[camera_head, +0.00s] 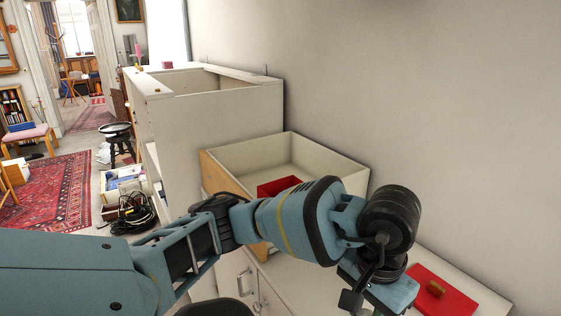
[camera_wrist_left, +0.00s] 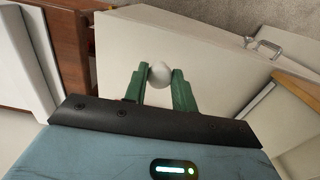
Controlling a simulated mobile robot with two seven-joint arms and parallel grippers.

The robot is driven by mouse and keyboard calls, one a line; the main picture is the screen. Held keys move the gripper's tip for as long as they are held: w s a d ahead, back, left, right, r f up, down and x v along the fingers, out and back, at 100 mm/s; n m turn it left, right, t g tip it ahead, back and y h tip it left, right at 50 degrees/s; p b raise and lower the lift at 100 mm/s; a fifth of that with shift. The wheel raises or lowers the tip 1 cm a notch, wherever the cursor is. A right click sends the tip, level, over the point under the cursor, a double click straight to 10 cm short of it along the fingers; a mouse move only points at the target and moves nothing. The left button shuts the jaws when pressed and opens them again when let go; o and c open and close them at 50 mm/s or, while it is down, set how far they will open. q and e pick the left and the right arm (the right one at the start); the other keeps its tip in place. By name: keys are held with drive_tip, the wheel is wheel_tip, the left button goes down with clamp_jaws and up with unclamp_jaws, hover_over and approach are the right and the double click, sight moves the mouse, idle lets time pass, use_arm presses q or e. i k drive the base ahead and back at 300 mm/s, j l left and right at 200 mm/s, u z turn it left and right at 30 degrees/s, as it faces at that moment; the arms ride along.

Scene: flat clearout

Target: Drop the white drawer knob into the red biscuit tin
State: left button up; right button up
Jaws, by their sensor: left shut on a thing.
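In the left wrist view, the white drawer knob (camera_wrist_left: 159,73) is a small rounded piece between the green fingertips of my left gripper (camera_wrist_left: 158,86), which is shut on it. In the head view my left arm reaches across to the lower right; its fingers and the knob are not clearly visible there. A red object (camera_head: 279,186), apparently the red biscuit tin, sits inside the open pale drawer box (camera_head: 325,157). My arm partly hides it, and I cannot see into it. My right gripper is in neither view.
A flat red piece (camera_head: 450,298) with a small wooden item (camera_head: 436,288) on it lies on the white surface at the lower right. A tall open-topped white cabinet (camera_head: 215,110) stands behind the drawer box. The left wrist view shows a white panel with a metal handle (camera_wrist_left: 264,46).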

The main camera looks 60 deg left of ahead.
sight(280, 193)
drive_tip(key=k+j, duration=0.1)
drive_tip(key=j, duration=0.35)
drive_tip(key=j+z, duration=0.15)
drive_tip(key=j, duration=0.25)
drive_tip(key=k+j, duration=0.2)
drive_tip(key=j, duration=0.2)
drive_tip(key=k+j+z, duration=0.15)
drive_tip(key=j, duration=0.7)
drive_tip(key=k+j+z, duration=0.15)
drive_tip(key=j, duration=0.25)
drive_tip(key=k+j, duration=0.2)
drive_tip(key=j, duration=0.2)
drive_tip(key=z, duration=0.05)
